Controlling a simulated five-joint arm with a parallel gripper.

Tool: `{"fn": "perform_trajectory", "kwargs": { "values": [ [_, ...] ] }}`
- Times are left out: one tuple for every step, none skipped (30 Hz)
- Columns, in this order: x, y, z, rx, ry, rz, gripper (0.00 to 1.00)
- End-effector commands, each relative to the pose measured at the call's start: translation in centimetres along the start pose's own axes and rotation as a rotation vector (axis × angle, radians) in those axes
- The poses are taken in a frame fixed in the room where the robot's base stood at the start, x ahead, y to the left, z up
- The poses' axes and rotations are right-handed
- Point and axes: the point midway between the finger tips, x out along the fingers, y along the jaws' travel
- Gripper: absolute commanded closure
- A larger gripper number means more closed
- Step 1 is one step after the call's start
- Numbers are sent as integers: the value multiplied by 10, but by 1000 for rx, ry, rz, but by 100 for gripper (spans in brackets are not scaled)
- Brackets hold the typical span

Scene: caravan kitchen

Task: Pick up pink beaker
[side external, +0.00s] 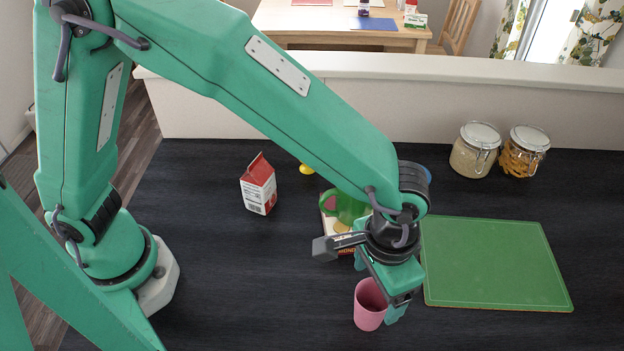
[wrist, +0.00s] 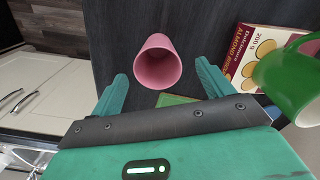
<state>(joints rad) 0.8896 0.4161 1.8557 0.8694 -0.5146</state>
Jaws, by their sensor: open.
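The pink beaker (side external: 368,306) stands upright on the dark worktop near the front, just below my gripper in the side external view. My gripper (side external: 388,310) is open, with one finger showing to the right of the beaker. In the wrist view the beaker (wrist: 157,64) shows its open mouth and lies between and just beyond the two spread fingertips of my gripper (wrist: 162,78). The fingers do not appear closed on it. The other finger is hard to make out in the side external view.
A green mug (wrist: 288,78) and an almond biscuits box (wrist: 243,58) are close beside the gripper. A green board (side external: 495,264) lies to the right. A red-and-white carton (side external: 258,186) stands left. Two glass jars (side external: 474,152) stand at the back. The front-left worktop is clear.

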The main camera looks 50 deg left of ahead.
Motion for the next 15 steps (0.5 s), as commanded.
{"fn": "perform_trajectory", "kwargs": {
  "values": [
    [1,0,0,0,-1,0,20],
    [2,0,0,0,-1,-1,20],
    [4,0,0,0,-1,-1,20],
    [5,0,1,0,-2,-1,20],
    [8,0,1,0,-2,-1,20],
    [11,1,1,0,-2,-1,20],
    [14,1,1,0,-3,-2,20],
    [18,1,2,0,-4,-2,20],
    [22,1,2,0,-4,-2,20],
    [26,2,2,0,-3,-2,20],
    [30,2,2,1,-4,-2,20],
    [35,2,2,0,-4,-2,20],
    [38,2,2,0,-3,-2,20],
    [41,2,2,0,-3,-2,20],
    [44,2,2,0,-3,-2,20]
  ]
}}
